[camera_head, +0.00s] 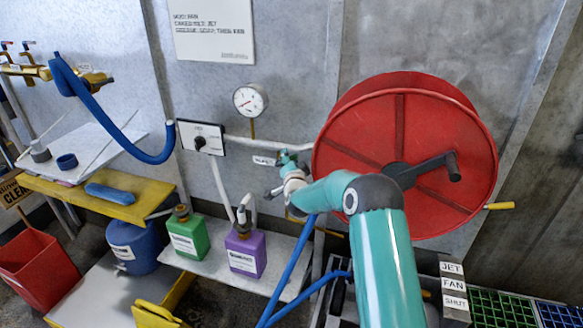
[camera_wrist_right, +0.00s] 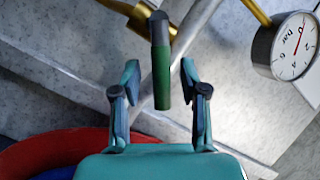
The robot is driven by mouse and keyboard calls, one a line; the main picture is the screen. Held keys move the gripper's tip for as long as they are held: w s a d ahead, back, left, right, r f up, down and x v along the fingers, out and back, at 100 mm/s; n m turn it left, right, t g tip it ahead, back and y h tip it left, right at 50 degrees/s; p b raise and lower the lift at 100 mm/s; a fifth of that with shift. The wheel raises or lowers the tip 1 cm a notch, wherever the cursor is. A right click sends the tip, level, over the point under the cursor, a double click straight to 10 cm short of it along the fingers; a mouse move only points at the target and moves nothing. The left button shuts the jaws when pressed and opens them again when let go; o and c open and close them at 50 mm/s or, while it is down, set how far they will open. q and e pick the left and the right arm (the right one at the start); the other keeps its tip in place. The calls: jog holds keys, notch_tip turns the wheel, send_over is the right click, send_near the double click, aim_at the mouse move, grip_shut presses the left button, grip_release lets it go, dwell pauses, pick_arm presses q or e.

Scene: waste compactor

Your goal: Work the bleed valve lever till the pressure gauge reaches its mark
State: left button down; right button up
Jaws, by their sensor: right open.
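The bleed valve lever (camera_wrist_right: 162,75) has a green grip and a dark end, and it is joined to a brass fitting (camera_wrist_right: 140,15). In the right wrist view it lies between the two open fingers of my right gripper (camera_wrist_right: 160,68), with a visible gap on each side. In the head view my right gripper (camera_head: 287,165) is at the wall pipe below the pressure gauge, and the lever is mostly hidden there. The round white pressure gauge (camera_head: 250,99) has a red needle; it also shows in the right wrist view (camera_wrist_right: 296,46). My left gripper is out of view.
A large red hose reel (camera_head: 345,120) stands close to the right of my right gripper. A switch box (camera_head: 202,137) is on the wall to the left. Green (camera_head: 188,232) and purple (camera_head: 246,254) bottles stand on a shelf below, with blue hoses nearby.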

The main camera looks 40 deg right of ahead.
jog(key=v, duration=1.2)
jog(key=shift+r, duration=0.1)
jog(key=shift+b, duration=0.3)
jog(key=c, duration=0.4)
jog(key=f+m+b, duration=0.2)
jog(key=b, duration=0.2)
jog(key=f+m+t+h+b, duration=0.1)
jog(key=f+m+b, duration=0.1)
jog(key=b, duration=0.2)
jog(key=d+f+m+b, duration=0.1)
jog(key=f+m+b, duration=0.1)
jog(key=b, duration=0.2)
jog(key=shift+s+f+m+t+h, duration=0.1)
jog(key=shift+f+m+t+h, duration=0.05)
jog(key=shift+m+t+h, duration=0.2)
grip_shut()
notch_tip(320, 180, down, 5)
jog(key=s+m+t+h+b, duration=0.25)
jog(key=m+b, duration=0.75)
jog(key=b, duration=0.5)
jog(key=w+d+r+m+p, duration=0.1)
jog(key=w+d+r, duration=0.4)
jog(key=w+r, duration=0.2)
jog(key=shift+w+d+r+h, duration=0.3)
jog(key=shift+w+r, duration=0.1)
jog(key=shift+w, duration=0.8)
